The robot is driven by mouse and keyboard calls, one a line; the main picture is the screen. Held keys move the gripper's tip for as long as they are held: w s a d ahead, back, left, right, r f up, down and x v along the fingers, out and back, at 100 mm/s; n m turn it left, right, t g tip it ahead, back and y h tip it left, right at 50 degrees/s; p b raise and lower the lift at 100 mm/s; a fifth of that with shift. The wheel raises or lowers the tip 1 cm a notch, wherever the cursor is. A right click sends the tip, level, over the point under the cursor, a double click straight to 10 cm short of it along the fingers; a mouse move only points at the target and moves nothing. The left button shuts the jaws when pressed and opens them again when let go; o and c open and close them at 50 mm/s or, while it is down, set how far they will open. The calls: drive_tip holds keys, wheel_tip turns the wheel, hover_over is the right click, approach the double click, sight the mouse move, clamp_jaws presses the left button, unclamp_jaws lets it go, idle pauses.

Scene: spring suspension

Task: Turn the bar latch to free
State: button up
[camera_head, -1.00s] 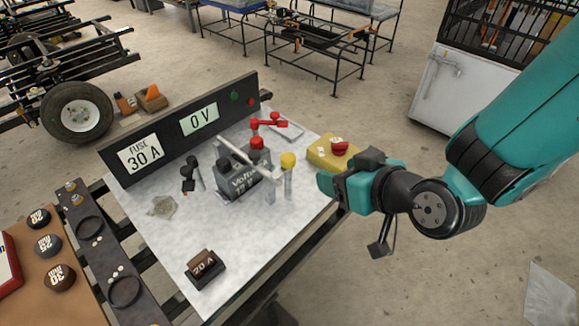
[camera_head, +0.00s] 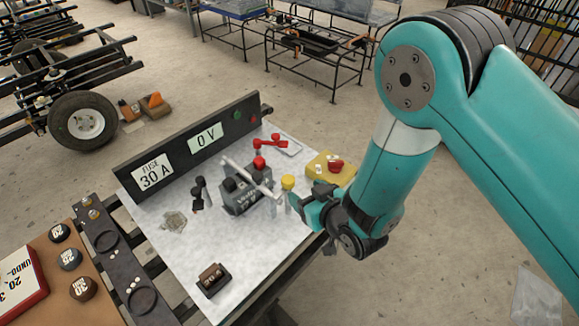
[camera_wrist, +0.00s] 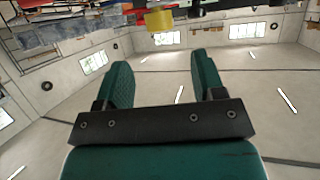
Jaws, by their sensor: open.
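The bar latch (camera_head: 240,172) is a pale grey bar lying slantwise across the top of the dark grey battery (camera_head: 240,203). A yellow knob (camera_head: 288,182) stands on a post by the bar's right end; in the wrist view the yellow knob (camera_wrist: 159,20) shows at the top, beyond the gap between the fingers. My gripper (camera_head: 302,198) is just right of the yellow knob, apart from it as far as I can tell. In the wrist view my gripper (camera_wrist: 163,80) has its two green fingers wide apart with nothing between them.
A panel (camera_head: 180,147) reading "FUSE 30 A" and "0 V" stands along the back. A fuse block (camera_head: 213,280) sits in front.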

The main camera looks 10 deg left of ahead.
sight(289, 181)
drive_tip(key=x, duration=0.9)
drive_tip(key=c, duration=0.9)
drive_tip(key=shift+c, duration=0.2)
